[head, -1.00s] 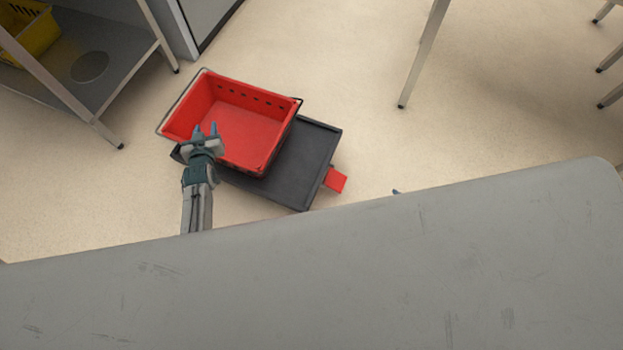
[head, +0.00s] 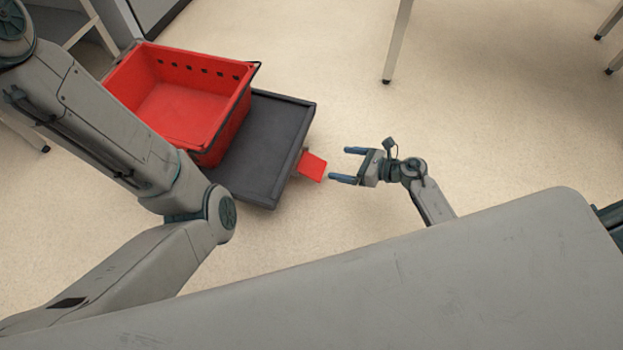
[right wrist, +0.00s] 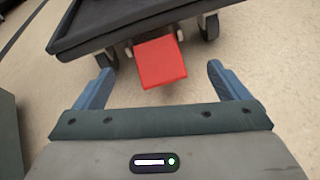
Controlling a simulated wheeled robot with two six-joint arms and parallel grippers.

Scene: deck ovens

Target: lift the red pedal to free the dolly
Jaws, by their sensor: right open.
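The red pedal (head: 312,166) sticks out from the right edge of the dark dolly (head: 291,122). My right gripper (head: 338,164) is open and empty, just right of the pedal and facing it. In the right wrist view the pedal (right wrist: 161,63) lies ahead, centred between the two blue fingers (right wrist: 158,84) and apart from them. The dolly (right wrist: 120,25) and its wheels show behind it. My left arm crosses the left of the head view; its gripper is out of sight.
A red crate (head: 243,108) sits on the dolly's left part. A grey surface (head: 400,280) fills the near foreground. A table leg (head: 397,40) stands on the floor beyond. The floor right of the pedal is otherwise clear.

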